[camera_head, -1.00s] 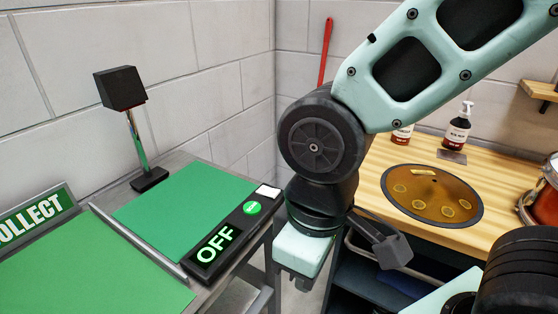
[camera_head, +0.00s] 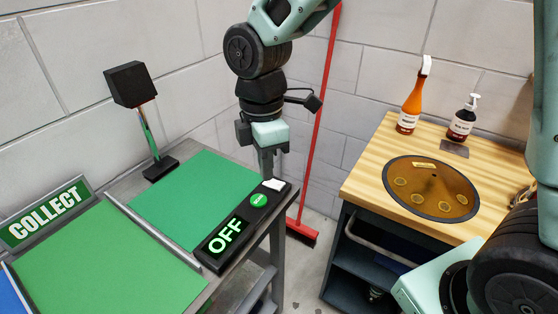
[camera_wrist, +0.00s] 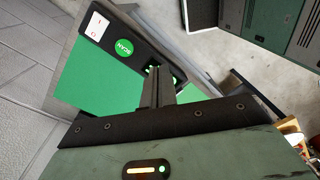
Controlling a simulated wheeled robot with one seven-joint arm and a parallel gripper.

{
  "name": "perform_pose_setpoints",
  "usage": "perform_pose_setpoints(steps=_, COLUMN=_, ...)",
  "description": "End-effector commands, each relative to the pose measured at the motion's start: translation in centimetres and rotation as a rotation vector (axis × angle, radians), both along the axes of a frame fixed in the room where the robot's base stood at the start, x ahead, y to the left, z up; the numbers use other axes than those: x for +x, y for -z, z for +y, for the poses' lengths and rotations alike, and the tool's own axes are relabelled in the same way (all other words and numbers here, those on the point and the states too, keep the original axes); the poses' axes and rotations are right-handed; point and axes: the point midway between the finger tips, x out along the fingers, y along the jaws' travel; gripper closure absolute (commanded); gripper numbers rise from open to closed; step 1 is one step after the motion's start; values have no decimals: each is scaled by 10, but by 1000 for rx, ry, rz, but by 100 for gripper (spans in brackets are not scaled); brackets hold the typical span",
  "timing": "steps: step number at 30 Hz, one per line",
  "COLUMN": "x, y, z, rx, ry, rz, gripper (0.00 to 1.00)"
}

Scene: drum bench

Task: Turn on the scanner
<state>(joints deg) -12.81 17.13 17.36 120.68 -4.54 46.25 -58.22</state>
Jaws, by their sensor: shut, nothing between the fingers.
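The scanner's black control panel (camera_head: 236,236) lies along the right edge of the bench, its display (camera_head: 226,235) reading OFF. A round green button (camera_head: 258,200) sits beside the display. A white rocker switch (camera_head: 274,185) is at the panel's far end. In the wrist view the rocker (camera_wrist: 97,26) shows marks at both ends, and the button (camera_wrist: 124,47) reads SCAN. My gripper (camera_head: 267,174) is shut and empty, pointing down close above the rocker in the head view; contact cannot be told. In the wrist view my fingers (camera_wrist: 158,78) partly cover the display.
A black scanner head (camera_head: 131,84) stands on a post behind the green mat (camera_head: 185,205). A COLLECT sign (camera_head: 45,213) is at left. A red broom (camera_head: 318,130) leans in the corner. A wooden bench (camera_head: 370,160) with two bottles stands at right, across a floor gap.

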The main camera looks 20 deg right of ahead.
Motion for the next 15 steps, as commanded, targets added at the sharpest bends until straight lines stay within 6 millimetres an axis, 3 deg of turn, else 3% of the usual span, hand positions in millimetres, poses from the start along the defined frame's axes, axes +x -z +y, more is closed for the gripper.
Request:
perform_pose_setpoints(steps=1, x=25, y=-11, z=-8, rx=-2, ry=-94, rz=10, gripper=100)
perform_pose_setpoints(steps=3, x=53, y=-11, z=-19, rx=-7, ry=-241, rz=21, gripper=100)
perform_pose_setpoints(steps=6, x=83, y=-10, z=-34, rx=-12, ry=-408, rz=36, gripper=100)
perform_pose_setpoints(steps=10, x=107, y=-7, z=-49, rx=-17, ry=-547, rz=50, gripper=100)
perform_pose_setpoints(steps=15, x=117, y=-4, z=-56, rx=-20, ry=-610, rz=57, gripper=100)
